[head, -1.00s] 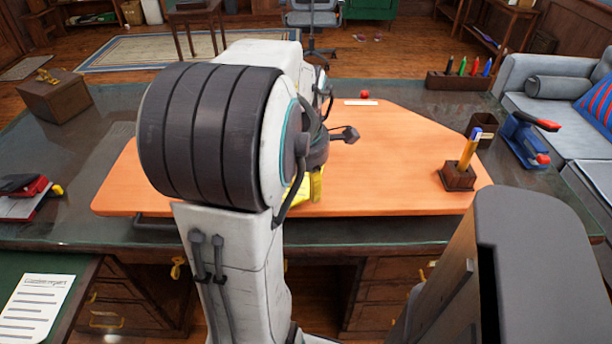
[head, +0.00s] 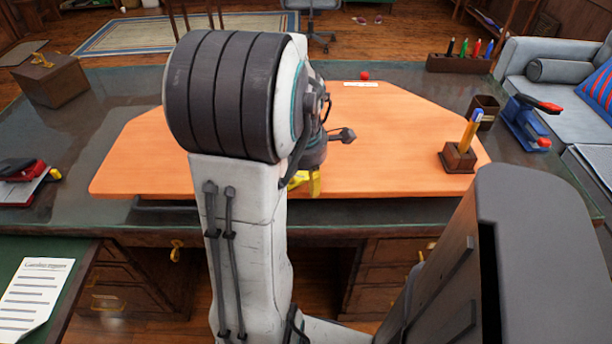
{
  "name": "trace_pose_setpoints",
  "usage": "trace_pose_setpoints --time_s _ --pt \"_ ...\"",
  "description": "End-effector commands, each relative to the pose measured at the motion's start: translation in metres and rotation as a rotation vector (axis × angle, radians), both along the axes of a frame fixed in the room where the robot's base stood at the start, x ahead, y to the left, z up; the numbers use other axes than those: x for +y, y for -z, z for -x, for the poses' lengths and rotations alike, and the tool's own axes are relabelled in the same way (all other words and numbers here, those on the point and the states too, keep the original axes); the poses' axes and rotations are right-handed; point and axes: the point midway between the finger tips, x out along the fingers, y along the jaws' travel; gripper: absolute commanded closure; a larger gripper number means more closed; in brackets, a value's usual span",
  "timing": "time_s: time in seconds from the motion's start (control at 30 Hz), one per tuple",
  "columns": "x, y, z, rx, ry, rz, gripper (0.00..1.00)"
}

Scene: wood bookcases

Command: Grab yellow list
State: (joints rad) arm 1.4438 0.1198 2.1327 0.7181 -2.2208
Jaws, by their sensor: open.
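The orange pad (head: 400,150) is largely clear to the right. On the desk are a pencil holder (head: 458,158), a dark cup (head: 484,110), a blue stapler (head: 524,122), a red ball (head: 364,76) and a wooden box (head: 50,80). A white paper (head: 38,290) lies front left.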

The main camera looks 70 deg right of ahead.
Motion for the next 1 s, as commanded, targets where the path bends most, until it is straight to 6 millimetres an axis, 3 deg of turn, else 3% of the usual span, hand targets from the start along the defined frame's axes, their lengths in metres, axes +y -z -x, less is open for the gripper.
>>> trace_pose_setpoints --time_s 0.5,1.0 --pt "0.0001 -0.0003 0.0000 0.000 0.000 0.000 1.00" --pt "0.0001 -0.0002 -0.0001 0.000 0.000 0.000 1.00"
